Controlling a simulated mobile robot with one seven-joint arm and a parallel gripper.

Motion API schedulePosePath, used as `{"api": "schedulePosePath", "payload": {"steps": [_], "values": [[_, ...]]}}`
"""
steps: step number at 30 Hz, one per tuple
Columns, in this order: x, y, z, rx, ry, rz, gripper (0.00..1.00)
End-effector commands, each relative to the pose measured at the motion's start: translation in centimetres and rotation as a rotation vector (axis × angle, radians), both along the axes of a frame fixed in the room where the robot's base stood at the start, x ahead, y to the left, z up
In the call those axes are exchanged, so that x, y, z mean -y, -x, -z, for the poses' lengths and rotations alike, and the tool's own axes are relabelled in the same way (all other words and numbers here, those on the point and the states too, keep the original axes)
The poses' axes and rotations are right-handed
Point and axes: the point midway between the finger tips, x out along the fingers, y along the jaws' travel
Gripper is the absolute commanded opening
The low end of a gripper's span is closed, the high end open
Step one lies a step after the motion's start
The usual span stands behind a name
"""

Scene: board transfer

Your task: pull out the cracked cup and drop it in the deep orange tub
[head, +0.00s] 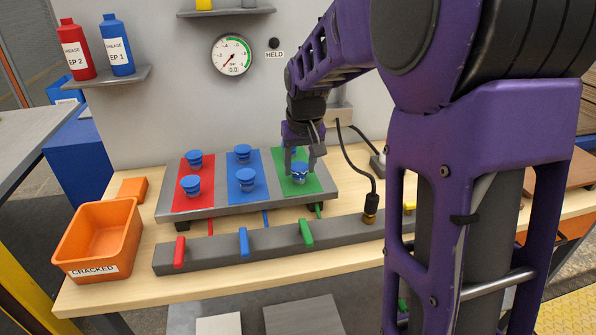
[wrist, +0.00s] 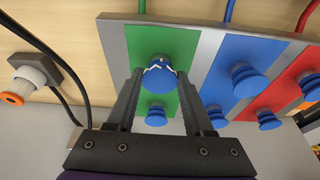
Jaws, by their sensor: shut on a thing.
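The cracked cup (head: 299,173) is a blue suction cup with a white zigzag crack line, at the front of the green strip (head: 318,184). In the wrist view the cracked cup (wrist: 159,75) sits between the fingertips. My gripper (head: 301,165) points down and is shut on it; the gripper also shows in the wrist view (wrist: 159,88). I cannot tell whether the cup still touches the strip. The deep orange tub (head: 82,246), labelled CRACKED, stands empty at the left end of the bench.
Blue cups stand on the red strip (head: 207,199) and blue strip (head: 262,190); another (wrist: 156,115) is behind mine on green. A bar (head: 275,243) with red, blue and green levers lies in front. A cable (head: 352,160) hangs right of the gripper. A small orange block (head: 132,188) lies behind the tub.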

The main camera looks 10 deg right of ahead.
Motion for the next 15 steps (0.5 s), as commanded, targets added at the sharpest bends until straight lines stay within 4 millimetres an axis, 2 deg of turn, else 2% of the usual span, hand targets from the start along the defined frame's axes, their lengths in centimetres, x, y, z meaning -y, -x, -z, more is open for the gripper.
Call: {"api": "schedulePosePath", "payload": {"steps": [15], "values": [[0.0, 0.0, -1.9, 0.003, 0.000, 0.000, 0.00]]}}
